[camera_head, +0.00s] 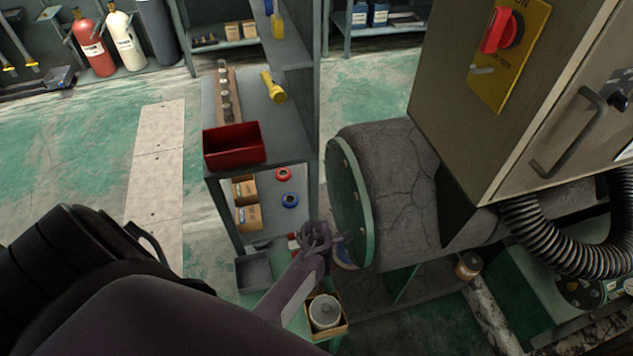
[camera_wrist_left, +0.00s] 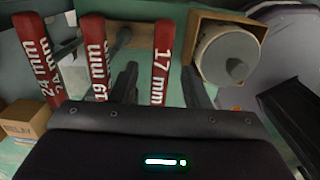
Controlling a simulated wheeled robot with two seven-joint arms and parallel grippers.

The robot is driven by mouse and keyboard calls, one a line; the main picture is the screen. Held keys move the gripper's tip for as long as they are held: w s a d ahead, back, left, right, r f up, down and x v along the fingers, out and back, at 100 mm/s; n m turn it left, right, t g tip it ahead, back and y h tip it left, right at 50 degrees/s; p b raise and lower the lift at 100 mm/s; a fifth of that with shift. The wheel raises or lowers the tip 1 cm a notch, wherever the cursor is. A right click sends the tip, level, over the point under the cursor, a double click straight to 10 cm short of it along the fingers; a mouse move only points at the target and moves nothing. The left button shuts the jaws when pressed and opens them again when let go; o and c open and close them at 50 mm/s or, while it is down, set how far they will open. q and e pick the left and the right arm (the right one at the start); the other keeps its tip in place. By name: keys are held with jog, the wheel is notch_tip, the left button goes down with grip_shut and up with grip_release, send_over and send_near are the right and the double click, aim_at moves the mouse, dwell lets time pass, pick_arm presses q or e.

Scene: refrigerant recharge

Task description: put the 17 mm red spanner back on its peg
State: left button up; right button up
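In the left wrist view, the red 17 mm spanner (camera_wrist_left: 162,62) shows its handle, with white lettering, between the two dark fingers of my left gripper (camera_wrist_left: 160,88). A gap shows on each side of the handle, so the gripper looks open around it. The red 19 mm spanner (camera_wrist_left: 96,58) and the red 24 mm spanner (camera_wrist_left: 38,58) are side by side to its left. In the head view, my left gripper (camera_head: 318,238) is low beside the shelf unit. The spanner's peg cannot be made out. My right gripper is not in view.
A shelf unit (camera_head: 285,140) carries a red bin (camera_head: 234,145) and a yellow torch (camera_head: 273,87). A box with a round grey-white container (camera_head: 325,312) is just below my gripper. A large grey cylinder (camera_head: 395,185) and a cabinet (camera_head: 510,110) stand close on the right.

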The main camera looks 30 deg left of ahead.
pick_arm(q)
notch_tip(320, 180, up, 8)
jog(key=shift+f+p, duration=0.1)
jog(key=shift+p, duration=0.7)
jog(key=shift+s, duration=0.1)
